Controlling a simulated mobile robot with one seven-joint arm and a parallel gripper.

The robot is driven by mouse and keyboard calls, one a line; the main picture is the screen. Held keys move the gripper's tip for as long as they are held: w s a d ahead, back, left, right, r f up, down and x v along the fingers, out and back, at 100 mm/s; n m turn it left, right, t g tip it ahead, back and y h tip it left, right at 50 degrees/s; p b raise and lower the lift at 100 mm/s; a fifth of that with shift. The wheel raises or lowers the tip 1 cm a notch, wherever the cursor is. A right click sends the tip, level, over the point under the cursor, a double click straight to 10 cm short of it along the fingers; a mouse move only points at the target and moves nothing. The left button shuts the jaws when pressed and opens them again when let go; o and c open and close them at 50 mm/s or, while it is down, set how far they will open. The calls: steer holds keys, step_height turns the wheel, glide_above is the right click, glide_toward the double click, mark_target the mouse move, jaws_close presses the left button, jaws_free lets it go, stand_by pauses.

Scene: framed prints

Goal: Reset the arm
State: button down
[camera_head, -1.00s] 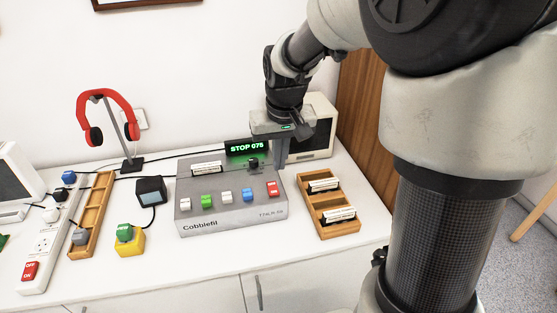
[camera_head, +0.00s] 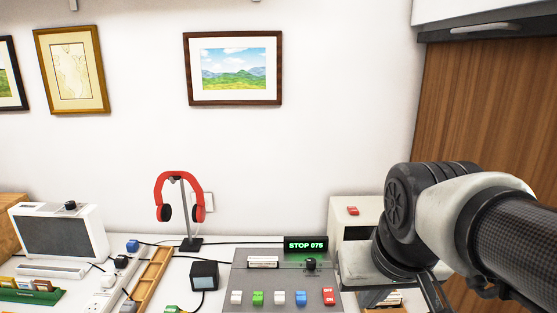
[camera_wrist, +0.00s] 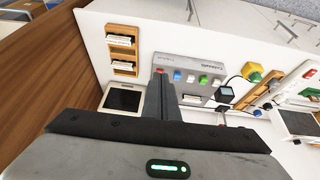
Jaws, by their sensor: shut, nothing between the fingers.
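My gripper (camera_wrist: 160,74) shows in the wrist view with its two fingers together and nothing between them. It is above the counter, apart from the things on it. The console also shows in the wrist view (camera_wrist: 195,65), near my fingers.
Red headphones (camera_head: 179,190) hang on a stand at the back. A black box (camera_head: 204,275), a wooden tray (camera_head: 152,278) and a power strip (camera_head: 107,294) lie left of the console. Framed prints (camera_head: 233,68) hang on the wall. A wooden panel (camera_head: 490,120) stands at the right.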

steer(key=w+r+p+v, duration=0.1)
steer(key=w+p+v, duration=0.1)
steer(key=p+v, duration=1.2)
steer(key=shift+r+t, duration=0.15)
steer(key=shift+t, duration=0.15)
